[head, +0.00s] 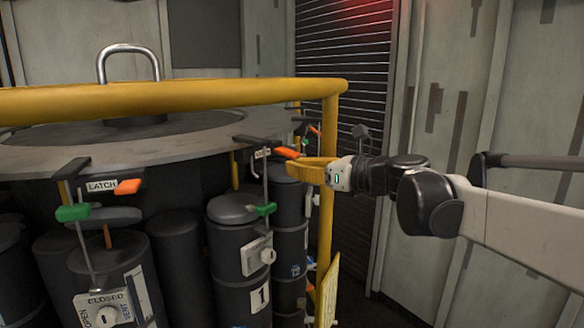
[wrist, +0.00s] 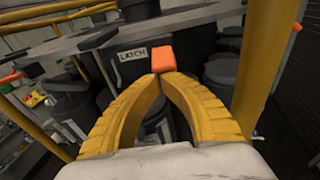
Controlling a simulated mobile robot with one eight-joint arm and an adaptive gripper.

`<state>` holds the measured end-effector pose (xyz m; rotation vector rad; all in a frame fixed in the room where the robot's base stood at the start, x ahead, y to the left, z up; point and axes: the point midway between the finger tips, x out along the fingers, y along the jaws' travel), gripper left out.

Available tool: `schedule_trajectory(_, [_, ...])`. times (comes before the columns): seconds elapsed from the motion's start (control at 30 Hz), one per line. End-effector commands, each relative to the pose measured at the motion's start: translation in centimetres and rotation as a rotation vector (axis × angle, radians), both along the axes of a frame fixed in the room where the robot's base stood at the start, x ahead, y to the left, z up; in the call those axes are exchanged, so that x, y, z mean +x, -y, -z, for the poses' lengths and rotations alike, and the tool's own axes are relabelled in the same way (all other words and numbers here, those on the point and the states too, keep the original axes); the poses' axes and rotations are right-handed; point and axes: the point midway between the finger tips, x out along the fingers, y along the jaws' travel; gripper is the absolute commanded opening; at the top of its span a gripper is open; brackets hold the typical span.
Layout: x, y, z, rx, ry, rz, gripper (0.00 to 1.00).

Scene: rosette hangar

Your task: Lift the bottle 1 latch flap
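Bottle 1 (head: 227,245) is a dark cylinder with a white "1" label, standing under the grey ring in the head view. Above it is a latch with a small LATCH sign (head: 262,153) and an orange flap (head: 286,153). The flap also shows in the wrist view (wrist: 163,58), with its LATCH sign (wrist: 133,54) to the left. My gripper (head: 292,167) has yellow fingers that come together at the tips (wrist: 160,75) just at the flap's near lower edge. The flap looks wider than the gap between the tips. I cannot tell whether they touch it.
A yellow rail (head: 170,99) runs above the grey ring (head: 70,152), with a yellow post (head: 328,190) close beside my gripper. Another bottle (head: 100,270) with an orange latch flap (head: 127,187) and green handle (head: 73,212) stands left. A green handle (head: 266,209) hangs by bottle 1.

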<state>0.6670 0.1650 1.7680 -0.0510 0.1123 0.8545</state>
Motion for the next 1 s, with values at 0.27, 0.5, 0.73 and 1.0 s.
schedule_trajectory(0.27, [-0.1, 0.1, -0.3, 0.001, 0.001, -0.001, 0.00])
schedule_trajectory(0.5, [0.1, 0.0, 2.0, 0.002, 0.001, -0.001, 0.00])
schedule_trajectory(0.73, [-1.5, 2.2, 2.6, 0.001, 0.002, 0.003, 0.00])
schedule_trajectory(1.0, [-4.6, 5.7, 0.3, 0.002, 0.001, 0.002, 0.00])
